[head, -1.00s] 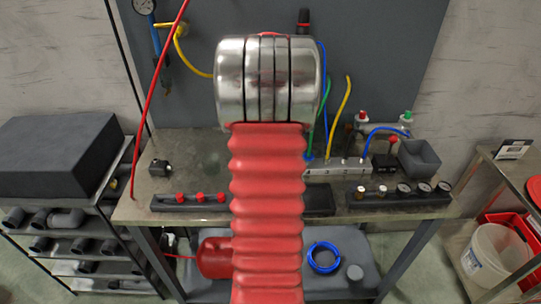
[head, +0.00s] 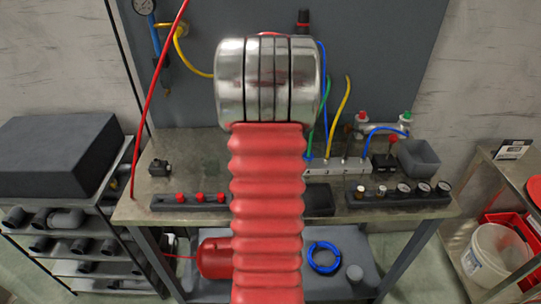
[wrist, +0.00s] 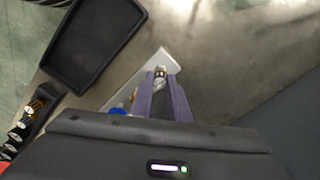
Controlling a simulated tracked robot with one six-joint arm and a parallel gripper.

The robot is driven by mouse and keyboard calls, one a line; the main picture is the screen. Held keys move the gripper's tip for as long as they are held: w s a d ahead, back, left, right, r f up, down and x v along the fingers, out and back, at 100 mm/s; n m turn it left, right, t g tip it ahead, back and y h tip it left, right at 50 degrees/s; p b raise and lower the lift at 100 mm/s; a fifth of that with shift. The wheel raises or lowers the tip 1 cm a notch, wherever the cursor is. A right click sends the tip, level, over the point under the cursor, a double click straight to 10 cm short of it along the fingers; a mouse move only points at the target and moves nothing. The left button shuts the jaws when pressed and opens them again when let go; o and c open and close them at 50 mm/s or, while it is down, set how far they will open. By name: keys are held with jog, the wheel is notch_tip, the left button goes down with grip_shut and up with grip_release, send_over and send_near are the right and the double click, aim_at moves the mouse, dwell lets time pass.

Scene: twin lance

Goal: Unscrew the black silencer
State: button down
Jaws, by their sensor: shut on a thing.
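In the wrist view, my gripper (wrist: 162,82) has its two purple fingers close together, shut on a small fitting (wrist: 160,71). Its visible end looks metallic with a brass tint; the rest is hidden between the fingers. I cannot make out any black silencer body there. The fitting is at the end of a pale metal block (wrist: 172,60), which looks like the pale manifold (head: 338,165) on the bench in the head view. In the head view my own arm hides the gripper and the held fitting.
A black rail (head: 400,194) of gauges and brass parts stands at the bench front. Another rail (head: 190,200) holds red parts. Hoses rise behind the manifold.

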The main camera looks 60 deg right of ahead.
jog(key=n, duration=0.5)
jog(key=shift+w+d+r, duration=0.15)
jog(key=shift+w+d, duration=0.05)
jog(key=shift+w, duration=0.05)
jog(key=n, duration=1)
jog(key=shift+n, duration=0.3)
jog(key=n, duration=0.5)
jog(key=shift+r, duration=0.1)
jog(key=shift+r, duration=0.5)
jog(key=shift+s+a, duration=0.1)
jog(key=shift+a, duration=0.05)
dwell(0.6)
jog(key=shift+r, duration=1.5)
